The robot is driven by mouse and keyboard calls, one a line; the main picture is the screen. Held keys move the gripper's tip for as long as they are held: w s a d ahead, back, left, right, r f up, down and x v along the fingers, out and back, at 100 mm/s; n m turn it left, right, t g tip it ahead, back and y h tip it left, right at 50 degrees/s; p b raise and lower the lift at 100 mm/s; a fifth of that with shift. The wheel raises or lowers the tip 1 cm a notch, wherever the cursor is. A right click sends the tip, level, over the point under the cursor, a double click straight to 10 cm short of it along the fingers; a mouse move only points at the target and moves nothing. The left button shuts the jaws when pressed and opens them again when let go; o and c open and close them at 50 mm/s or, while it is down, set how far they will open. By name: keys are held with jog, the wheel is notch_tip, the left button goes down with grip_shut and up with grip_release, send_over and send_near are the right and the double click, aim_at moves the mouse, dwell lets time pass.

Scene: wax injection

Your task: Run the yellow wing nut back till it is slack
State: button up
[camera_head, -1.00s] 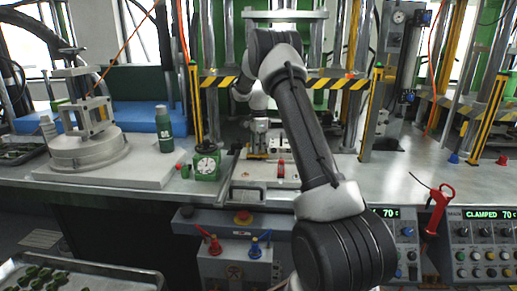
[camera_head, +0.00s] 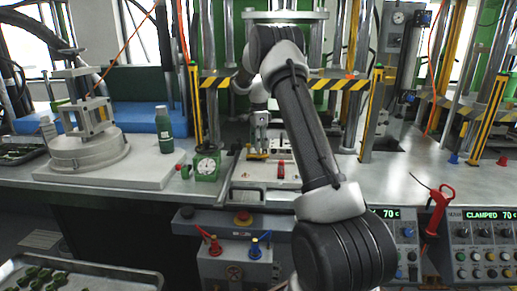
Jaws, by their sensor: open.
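A small yellow piece (camera_head: 257,156), which looks like the yellow wing nut, sits at the back left of the pale metal mould plate (camera_head: 265,184) on the press bench. It is only a few pixels across, so how tight it sits cannot be told. My gripper (camera_head: 262,147) points down just above or at the yellow piece, below the striped guard bar. It is open, with its fingers close to the piece; whether they touch or straddle it cannot be told. My arm hides part of the area right of the mould.
A red piece (camera_head: 281,170) stands on the plate right of the yellow one. Bare bench (camera_head: 400,170) lies to the right.

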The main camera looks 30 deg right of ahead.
notch_tip(320, 180, up, 9)
dwell(0.3)
